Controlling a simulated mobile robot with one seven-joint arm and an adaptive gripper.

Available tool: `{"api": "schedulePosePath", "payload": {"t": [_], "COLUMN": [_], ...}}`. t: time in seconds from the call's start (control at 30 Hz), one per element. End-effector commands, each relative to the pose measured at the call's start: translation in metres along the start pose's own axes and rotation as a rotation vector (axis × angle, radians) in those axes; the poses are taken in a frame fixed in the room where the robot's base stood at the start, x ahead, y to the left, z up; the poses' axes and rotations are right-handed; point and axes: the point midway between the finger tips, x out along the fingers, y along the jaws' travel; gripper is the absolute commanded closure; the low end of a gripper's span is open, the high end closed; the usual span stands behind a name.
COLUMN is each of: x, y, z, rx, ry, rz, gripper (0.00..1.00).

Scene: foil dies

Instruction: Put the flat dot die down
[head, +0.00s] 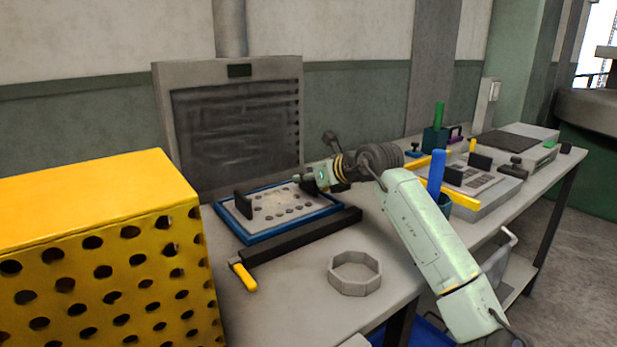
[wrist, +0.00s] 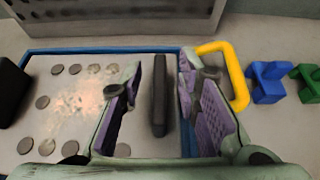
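The flat dot die, a pale plate with round dark dots (head: 283,213), lies in a blue-edged frame (head: 234,238) on the bench. In the wrist view its dotted face (wrist: 78,95) is on the left. It has an upright black handle at each end, one at left (head: 243,207). My gripper (head: 308,182) is at its right end. In the wrist view my gripper (wrist: 160,78) has its purple-padded fingers apart on either side of the right black handle (wrist: 160,100), with a gap showing on both sides.
A yellow perforated box (head: 110,250) stands at left, and a grey panel (head: 237,125) rises behind the frame. An octagonal ring (head: 355,273) lies in front. Another handled die (head: 470,181) sits at right.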

Motion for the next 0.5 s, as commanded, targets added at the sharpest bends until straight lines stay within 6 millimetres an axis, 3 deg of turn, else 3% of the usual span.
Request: {"api": "schedulePosePath", "payload": {"t": [0.5], "x": [-0.097], "y": [-0.001], "z": [-0.001], "rx": [-0.001], "ry": [-0.001], "rz": [-0.003], "gripper": [0.7]}}
